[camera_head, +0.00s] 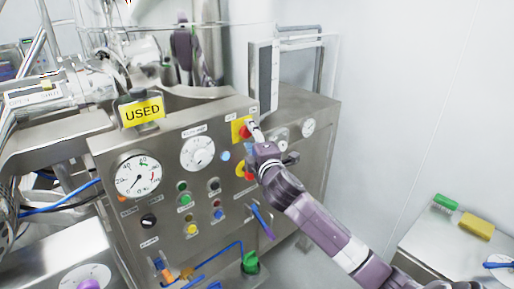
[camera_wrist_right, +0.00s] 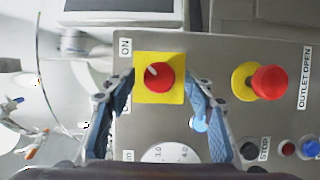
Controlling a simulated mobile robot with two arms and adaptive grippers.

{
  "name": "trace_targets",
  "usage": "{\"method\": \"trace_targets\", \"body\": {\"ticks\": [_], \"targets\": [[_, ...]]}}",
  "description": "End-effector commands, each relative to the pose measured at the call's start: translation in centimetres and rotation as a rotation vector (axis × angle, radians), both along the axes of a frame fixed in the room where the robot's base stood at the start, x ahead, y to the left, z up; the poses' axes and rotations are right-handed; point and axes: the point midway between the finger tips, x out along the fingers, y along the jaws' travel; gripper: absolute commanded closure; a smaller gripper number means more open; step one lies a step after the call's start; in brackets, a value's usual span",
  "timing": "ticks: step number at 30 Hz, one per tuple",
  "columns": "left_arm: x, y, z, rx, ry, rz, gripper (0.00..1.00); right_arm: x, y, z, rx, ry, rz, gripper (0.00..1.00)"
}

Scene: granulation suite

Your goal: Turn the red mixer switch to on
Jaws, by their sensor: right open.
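The red mixer switch (camera_wrist_right: 159,76) is a round red knob on a yellow square plate, seen in the wrist view with its white mark pointing up and left. The word ON stands left of the plate there. In the head view the switch (camera_head: 244,131) sits near the top right of the steel panel, partly hidden by my gripper. My right gripper (camera_wrist_right: 160,74) is open, with one blue-padded finger on each side of the plate. I cannot tell whether the fingers touch the panel. The right gripper also shows in the head view (camera_head: 254,132). My left gripper is not in view.
A red mushroom button (camera_wrist_right: 269,82) stands out near the switch, by the OUTLET OPEN label. The panel (camera_head: 115,215) also carries a gauge (camera_head: 138,176), a dial (camera_head: 197,153) and several small buttons. A side table (camera_head: 425,235) with green and yellow items stands at right.

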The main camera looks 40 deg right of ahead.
Motion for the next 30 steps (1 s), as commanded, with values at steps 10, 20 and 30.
{"method": "trace_targets", "body": {"ticks": [10,20,30], "targets": [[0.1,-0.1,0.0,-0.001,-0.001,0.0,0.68,-6.4,2.1,-0.1,0.001,0.002,0.001,0.51],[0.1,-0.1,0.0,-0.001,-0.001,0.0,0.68,-9.6,3.1,0.0,0.0,0.001,0.0,0.51],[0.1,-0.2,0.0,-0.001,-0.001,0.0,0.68,-9.8,3.1,0.0,0.001,0.0,0.0,0.51]]}}
